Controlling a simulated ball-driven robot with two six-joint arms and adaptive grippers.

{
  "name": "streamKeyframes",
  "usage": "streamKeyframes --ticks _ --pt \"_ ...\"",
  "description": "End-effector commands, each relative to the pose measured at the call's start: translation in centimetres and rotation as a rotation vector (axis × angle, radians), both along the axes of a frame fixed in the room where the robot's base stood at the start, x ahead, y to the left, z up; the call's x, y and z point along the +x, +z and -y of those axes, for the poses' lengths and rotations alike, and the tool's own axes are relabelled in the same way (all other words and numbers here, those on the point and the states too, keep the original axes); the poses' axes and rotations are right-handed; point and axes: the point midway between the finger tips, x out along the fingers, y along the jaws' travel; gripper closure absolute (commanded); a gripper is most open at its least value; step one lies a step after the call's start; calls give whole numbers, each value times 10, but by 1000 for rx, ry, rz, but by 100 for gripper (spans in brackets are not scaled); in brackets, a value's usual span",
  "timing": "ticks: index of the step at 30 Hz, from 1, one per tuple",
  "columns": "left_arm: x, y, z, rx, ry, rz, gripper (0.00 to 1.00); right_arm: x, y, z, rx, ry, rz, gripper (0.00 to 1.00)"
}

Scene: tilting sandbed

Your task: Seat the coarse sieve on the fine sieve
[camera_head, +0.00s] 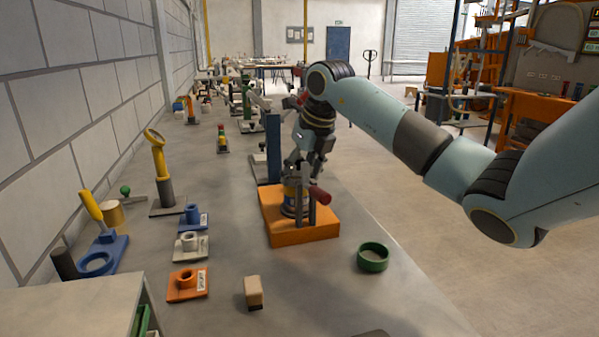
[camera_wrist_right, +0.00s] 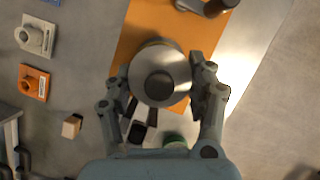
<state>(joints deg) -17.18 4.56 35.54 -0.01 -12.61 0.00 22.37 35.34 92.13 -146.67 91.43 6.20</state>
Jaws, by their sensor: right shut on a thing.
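My right gripper (camera_head: 300,170) reaches down over the orange base (camera_head: 285,238). In the right wrist view its fingers are shut on either side of a round metal-rimmed piece (camera_wrist_right: 160,64), which appears to be the coarse sieve. Its middle looks dark. The fine sieve seems to be part of this stack. I cannot tell whether the held piece touches what is below. My left gripper is not in view.
A green ring (camera_head: 373,258) lies front right and a small wooden block (camera_head: 253,292) front left. Orange (camera_head: 187,285), grey and blue labelled holders stand to the left. A blue column rises behind the base.

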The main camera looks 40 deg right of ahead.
Motion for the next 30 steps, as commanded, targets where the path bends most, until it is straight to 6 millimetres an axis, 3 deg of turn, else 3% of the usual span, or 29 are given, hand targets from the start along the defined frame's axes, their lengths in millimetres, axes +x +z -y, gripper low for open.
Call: streamKeyframes --ticks 7,8,14,23,30 --pt "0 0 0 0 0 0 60 0 0 0 0 0 0 100" --pt "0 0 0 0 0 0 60 0 0 0 0 0 0 43" --pt "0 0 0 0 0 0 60 0 0 0 0 0 0 17" --pt "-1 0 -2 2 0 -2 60 -1 2 0 0 0 0 17" --pt "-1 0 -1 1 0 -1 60 -14 35 0 -5 0 4 17"
